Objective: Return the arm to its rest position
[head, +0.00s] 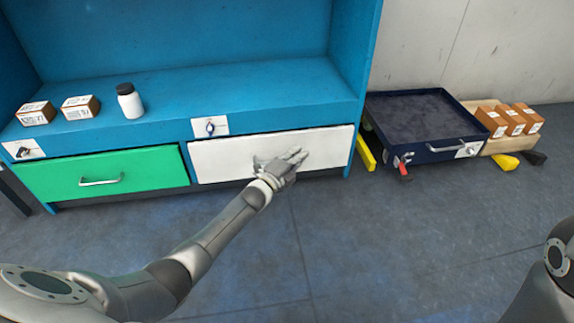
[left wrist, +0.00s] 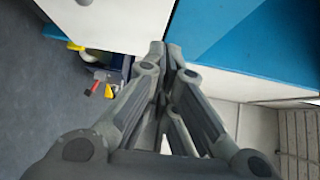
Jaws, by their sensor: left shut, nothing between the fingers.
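My left arm comes in from the left in the head view, and its gripper (head: 291,160) is in front of the white drawer (head: 220,157) of the blue cabinet. The drawer looks closed, and its handle is hidden behind my gripper. In the left wrist view the fingers of the left gripper (left wrist: 165,52) are together with nothing between them. The white drawer front (left wrist: 110,22) shows beyond them; I cannot tell whether the fingers touch it. My right arm shows only partly at the right edge of the head view, and its gripper is out of view.
A blue shelf (head: 250,88) holds two small boxes (head: 80,107) and a white bottle (head: 130,102). A closed green drawer (head: 140,172) is at left. A dark tray cart (head: 425,120) and several orange boxes (head: 510,120) stand at right. The floor in front is clear.

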